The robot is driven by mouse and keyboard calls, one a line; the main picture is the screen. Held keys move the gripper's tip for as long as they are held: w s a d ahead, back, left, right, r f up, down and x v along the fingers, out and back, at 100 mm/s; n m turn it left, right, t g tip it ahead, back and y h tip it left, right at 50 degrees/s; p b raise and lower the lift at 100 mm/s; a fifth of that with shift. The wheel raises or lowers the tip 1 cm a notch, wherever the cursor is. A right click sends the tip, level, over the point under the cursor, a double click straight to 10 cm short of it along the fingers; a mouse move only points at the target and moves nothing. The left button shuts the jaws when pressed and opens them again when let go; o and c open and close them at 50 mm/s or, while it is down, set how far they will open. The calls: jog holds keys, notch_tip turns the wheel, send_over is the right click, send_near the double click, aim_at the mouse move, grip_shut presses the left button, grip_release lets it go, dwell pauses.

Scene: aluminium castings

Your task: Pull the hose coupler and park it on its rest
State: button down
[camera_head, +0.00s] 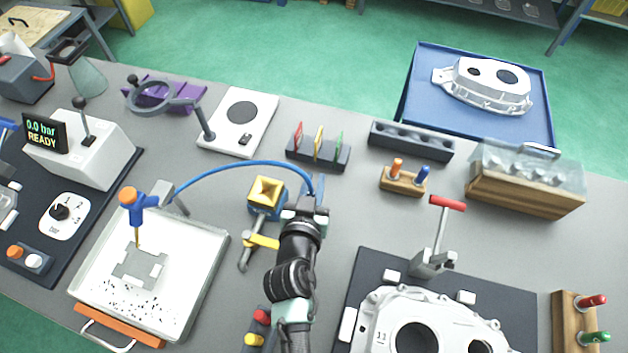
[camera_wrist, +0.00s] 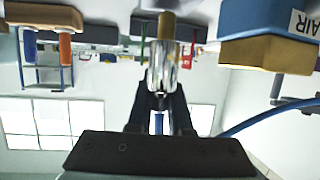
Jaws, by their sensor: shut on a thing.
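The hose coupler (camera_wrist: 163,75) is a shiny silver cylinder with a brass end. My gripper (camera_wrist: 160,100) is shut on it, with its dark fingers on both sides. In the head view my gripper (camera_head: 308,200) hides most of the coupler. The blue hose (camera_head: 240,165) arcs from the tray's back edge to my gripper. A blue and brass-coloured block (camera_head: 266,192) stands just left of my gripper; in the wrist view this block (camera_wrist: 265,25) bears the label AIR. I cannot tell which thing is the coupler's rest, nor whether the brass end touches the grey part above it in the wrist view.
A yellow-handled valve (camera_head: 262,240) stands close left of my arm. Beyond my gripper are a slotted rack with coloured tabs (camera_head: 318,152) and a wooden peg block (camera_head: 403,182). A red-handled clamp (camera_head: 437,240) stands to the right. A metal tray (camera_head: 215,262) lies left.

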jog(key=shift+f+b, duration=1.5)
jog(key=shift+b, duration=0.05)
jog(key=c, duration=0.8)
grip_release()
jog(key=shift+o, duration=0.2)
jog(key=shift+s, duration=0.1)
jog(key=b+v, duration=0.1)
jog(key=v, duration=1.1)
jog(key=shift+s+r+b, duration=0.25)
jog(key=shift+s+b, duration=0.1)
jog(key=shift+a, duration=0.1)
